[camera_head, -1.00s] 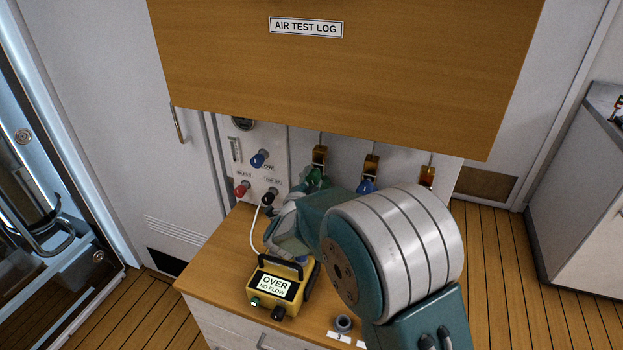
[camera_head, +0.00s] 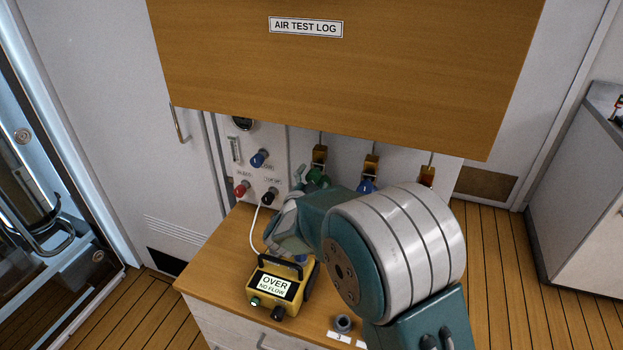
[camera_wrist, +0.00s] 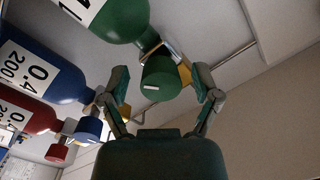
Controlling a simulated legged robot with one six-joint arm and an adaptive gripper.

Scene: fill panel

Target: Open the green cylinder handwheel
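The green cylinder (camera_wrist: 112,18) shows at the top of the wrist view, with its green handwheel (camera_wrist: 160,82) below its neck. The handwheel bears a small white mark. My gripper (camera_wrist: 162,77) is open, with one finger on each side of the handwheel. Gaps show between the fingers and the wheel, though I cannot tell the depth. In the head view the green handwheel (camera_head: 316,176) is small and partly covered by my arm and gripper.
A blue handwheel (camera_wrist: 88,130) and a red handwheel (camera_wrist: 57,152) sit to the left in the wrist view. A yellow meter (camera_head: 277,285) reading "OVER NO FLOW" stands on the wooden counter (camera_head: 222,262). A wooden "AIR TEST LOG" board (camera_head: 340,75) overhangs the panel.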

